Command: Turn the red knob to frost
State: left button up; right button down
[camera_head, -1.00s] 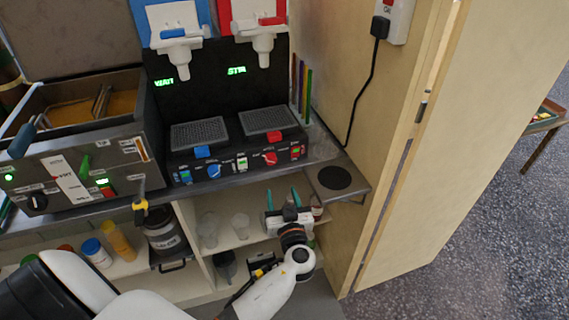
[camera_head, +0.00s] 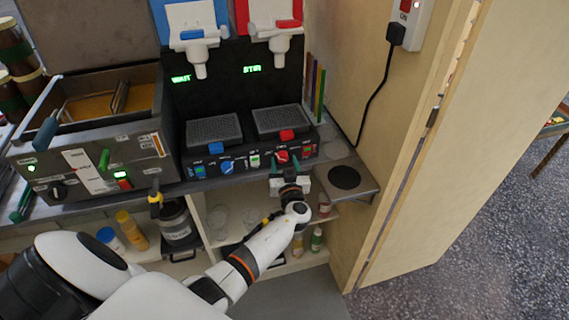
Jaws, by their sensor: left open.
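The red knob (camera_head: 282,157) is on the front panel of the black two-bay slush machine (camera_head: 240,165), below its right drip tray. My left gripper (camera_head: 289,165) is at the panel with its green-tipped fingers spread to either side of the red knob. The fingers are open, and I cannot tell whether they touch the knob. The label marks around the knob are too small to read. A blue knob (camera_head: 227,166) is further left on the same panel. The displays above read WAIT on the left and STIR on the right. My right gripper is not in view.
A grey fryer-like unit (camera_head: 90,150) stands at the left. A small shelf with a black disc (camera_head: 344,177) juts out right of my gripper. Bottles and cups stand on the shelves below. A wooden door (camera_head: 440,140) stands open at the right.

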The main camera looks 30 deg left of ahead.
pick_arm(q)
jog(key=shift+c, duration=0.5)
jog(key=c, duration=0.9)
